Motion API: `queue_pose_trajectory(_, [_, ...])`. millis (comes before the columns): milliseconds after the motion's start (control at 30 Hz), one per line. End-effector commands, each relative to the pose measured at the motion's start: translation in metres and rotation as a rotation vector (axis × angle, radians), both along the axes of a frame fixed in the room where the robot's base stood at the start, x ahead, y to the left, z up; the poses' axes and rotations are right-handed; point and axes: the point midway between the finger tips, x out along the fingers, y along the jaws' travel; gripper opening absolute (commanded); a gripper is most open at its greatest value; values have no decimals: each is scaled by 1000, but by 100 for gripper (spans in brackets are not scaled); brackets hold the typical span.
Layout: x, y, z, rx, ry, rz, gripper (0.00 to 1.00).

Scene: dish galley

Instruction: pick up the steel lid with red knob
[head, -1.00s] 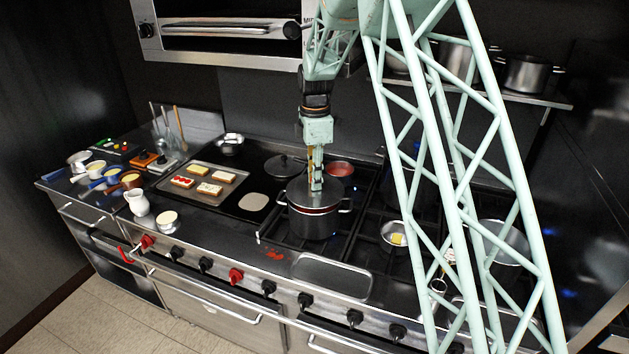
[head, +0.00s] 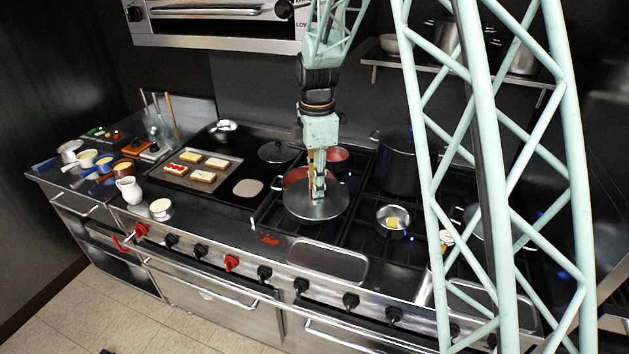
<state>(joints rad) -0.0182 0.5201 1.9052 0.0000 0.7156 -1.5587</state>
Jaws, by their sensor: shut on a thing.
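The steel lid (head: 316,208) hangs from my gripper (head: 317,192), which is shut on its knob. The fingers hide most of the knob, so its red colour does not show clearly. The lid is raised off the steel pot (head: 290,203) and covers the front of the pot's opening. Red contents (head: 297,174) show past the lid's far edge.
A small pan with red contents (head: 337,154) and a dark lid (head: 277,151) are behind. A tall dark pot (head: 397,165) and a small pan with a yellow piece (head: 393,221) stand to the right. A tray of toasts (head: 202,168) lies left.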

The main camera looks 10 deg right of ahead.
Motion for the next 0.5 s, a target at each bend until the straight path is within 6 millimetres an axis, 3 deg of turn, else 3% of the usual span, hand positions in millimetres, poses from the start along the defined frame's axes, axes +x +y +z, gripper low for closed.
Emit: queue_pose_trajectory(500, [-13,1,1,0,1,0,4])
